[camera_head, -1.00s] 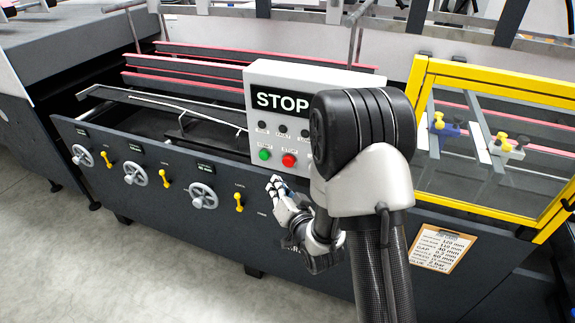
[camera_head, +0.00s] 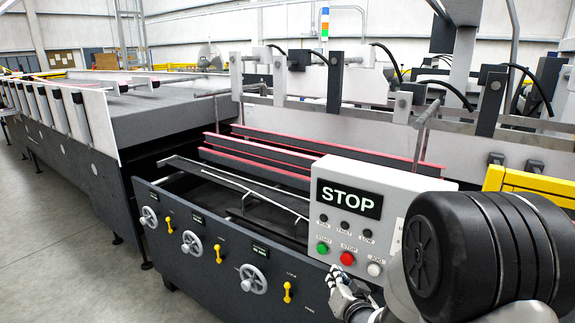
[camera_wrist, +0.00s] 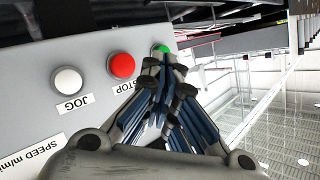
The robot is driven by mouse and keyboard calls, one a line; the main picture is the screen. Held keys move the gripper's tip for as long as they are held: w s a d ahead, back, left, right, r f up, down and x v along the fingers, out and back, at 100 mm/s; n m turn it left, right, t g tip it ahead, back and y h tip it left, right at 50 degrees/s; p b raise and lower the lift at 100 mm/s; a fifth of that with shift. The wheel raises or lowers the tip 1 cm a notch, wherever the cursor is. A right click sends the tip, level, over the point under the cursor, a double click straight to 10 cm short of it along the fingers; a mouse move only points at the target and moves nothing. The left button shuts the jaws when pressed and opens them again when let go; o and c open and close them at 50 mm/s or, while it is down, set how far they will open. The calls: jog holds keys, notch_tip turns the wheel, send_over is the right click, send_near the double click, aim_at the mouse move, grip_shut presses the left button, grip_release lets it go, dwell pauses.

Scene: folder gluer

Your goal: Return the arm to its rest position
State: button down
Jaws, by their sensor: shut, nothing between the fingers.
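My gripper (camera_head: 338,279) is shut and empty, low in front of the control box (camera_head: 352,172) in the head view. My dark arm joint hides the box's right side. In the wrist view the closed fingers (camera_wrist: 160,78) overlap the green button (camera_wrist: 160,49) in the picture; I cannot tell the gap to the panel. The red stop button (camera_head: 347,258) and white jog button (camera_head: 374,269) show clear of the fingers. The box display reads STOP.
The folder gluer's front panel (camera_head: 215,262) carries handwheels (camera_head: 252,279) and yellow levers (camera_head: 287,292). Red-edged rails (camera_head: 262,160) lie behind it. A yellow guard frame (camera_head: 530,185) stands at right. Open floor (camera_head: 60,245) lies at left.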

jog(key=s+d+r+n+g+h, duration=0.2)
jog(key=s+r+g, duration=0.45)
jog(key=s, duration=0.65)
jog(key=s+a+r+n+g, duration=0.1)
jog(key=s+r, duration=0.1)
jog(key=s, duration=0.8)
jog(key=s+r+n+g, duration=0.1)
jog(key=s+r+g, duration=0.1)
jog(key=s, duration=0.9)
jog(key=shift+a, duration=0.4)
